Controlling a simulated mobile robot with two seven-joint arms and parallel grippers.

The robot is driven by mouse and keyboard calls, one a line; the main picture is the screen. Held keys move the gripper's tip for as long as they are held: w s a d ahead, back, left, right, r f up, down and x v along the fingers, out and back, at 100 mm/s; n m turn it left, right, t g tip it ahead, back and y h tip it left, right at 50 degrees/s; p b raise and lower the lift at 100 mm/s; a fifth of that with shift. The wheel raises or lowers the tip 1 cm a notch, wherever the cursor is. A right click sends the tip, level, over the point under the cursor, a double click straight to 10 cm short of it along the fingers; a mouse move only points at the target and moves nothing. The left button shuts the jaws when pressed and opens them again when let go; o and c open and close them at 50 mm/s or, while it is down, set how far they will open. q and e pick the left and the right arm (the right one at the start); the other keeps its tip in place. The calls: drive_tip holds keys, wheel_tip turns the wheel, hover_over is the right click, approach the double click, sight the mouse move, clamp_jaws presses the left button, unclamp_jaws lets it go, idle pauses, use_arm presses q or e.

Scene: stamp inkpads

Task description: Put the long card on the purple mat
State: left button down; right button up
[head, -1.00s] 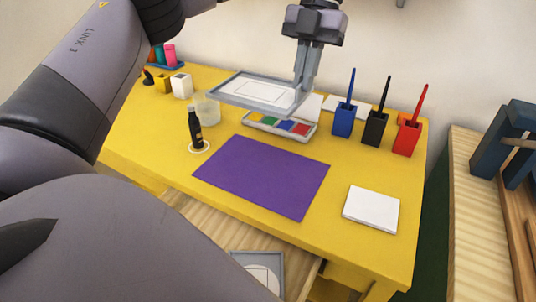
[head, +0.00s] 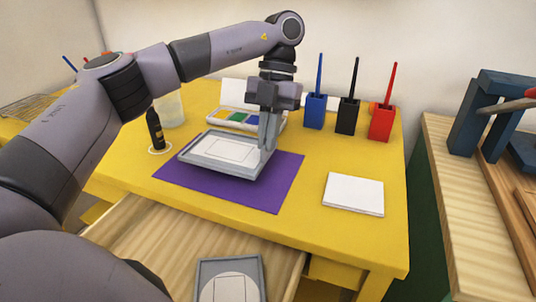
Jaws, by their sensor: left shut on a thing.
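The long card (head: 215,150), a white sheet with a drawn rectangle in a grey frame, is over the upper left part of the purple mat (head: 262,192). My left gripper (head: 266,148) comes down from above and is shut on the card's right edge. The card looks nearly flat; I cannot tell whether it touches the mat or is just above it. It hides much of the mat's left and middle. My right gripper is not in view.
Blue (head: 314,110), black (head: 348,115) and red (head: 382,123) pots stand at the back right. A white pad (head: 354,194) lies right. The open drawer (head: 150,235) holds a round-patterned framed card (head: 230,282).

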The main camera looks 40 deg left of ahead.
use_arm(q)
wheel_tip(320, 180, down, 3)
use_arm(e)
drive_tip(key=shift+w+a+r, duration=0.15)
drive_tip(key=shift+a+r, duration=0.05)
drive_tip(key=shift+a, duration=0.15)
use_arm(q)
drive_tip(key=shift+f, duration=0.1)
drive_tip(key=c, duration=1.3)
unclamp_jaws()
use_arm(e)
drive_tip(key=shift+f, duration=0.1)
